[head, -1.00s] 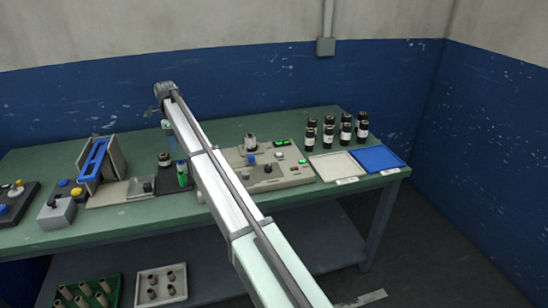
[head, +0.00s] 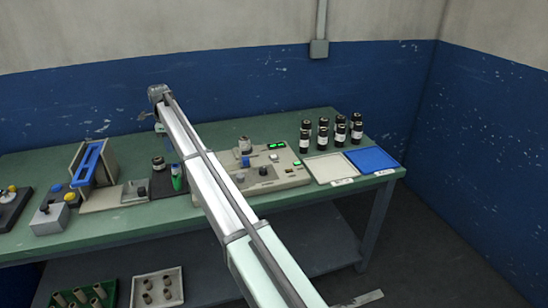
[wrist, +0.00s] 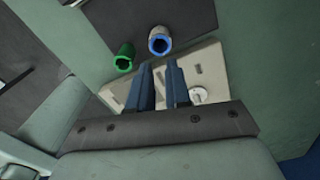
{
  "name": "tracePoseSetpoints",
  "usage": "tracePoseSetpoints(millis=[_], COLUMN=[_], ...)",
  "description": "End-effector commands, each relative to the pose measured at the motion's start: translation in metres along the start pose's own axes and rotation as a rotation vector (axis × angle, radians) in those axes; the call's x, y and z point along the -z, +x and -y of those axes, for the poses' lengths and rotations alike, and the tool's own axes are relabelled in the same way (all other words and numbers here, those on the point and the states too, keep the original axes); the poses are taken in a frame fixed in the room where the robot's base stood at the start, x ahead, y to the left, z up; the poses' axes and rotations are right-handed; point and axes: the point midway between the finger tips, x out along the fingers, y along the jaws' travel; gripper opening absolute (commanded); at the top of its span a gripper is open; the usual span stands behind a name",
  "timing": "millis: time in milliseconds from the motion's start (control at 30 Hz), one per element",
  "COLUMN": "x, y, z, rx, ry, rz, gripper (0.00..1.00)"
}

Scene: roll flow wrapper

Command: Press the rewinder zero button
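A beige control console (head: 292,178) with green lit displays (head: 277,145) stands on the green bench, just right of my arm in the head view. A pale button (head: 274,157) and dark knobs show on it; labels are too small to read, so I cannot tell which is the rewinder zero button. My gripper (wrist: 159,64) has two dark blue fingers a little apart with nothing between them. In the wrist view they point over a beige panel (wrist: 205,60) with a white round part (wrist: 198,94) to their right. In the head view my arm hides part of the bench.
In the wrist view a green ring-topped part (wrist: 124,62) and a blue ring-topped part (wrist: 160,42) lie beyond the fingertips. Several black cylinders (head: 323,137), a white tray (head: 330,167) and a blue tray (head: 372,160) are at the bench's right. A blue-topped fixture (head: 88,165) stands left.

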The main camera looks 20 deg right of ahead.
Motion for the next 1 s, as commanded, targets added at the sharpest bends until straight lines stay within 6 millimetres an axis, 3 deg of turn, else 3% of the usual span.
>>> tracePoseSetpoints(millis=[200, 1000], x=[0.0000, 0.0000], y=[0.0000, 0.0000], z=[0.0000, 0.0000], rx=[0.000, 0.000], ry=[0.000, 0.000], rz=[0.000, 0.000], gripper=[0.00, 0.00])
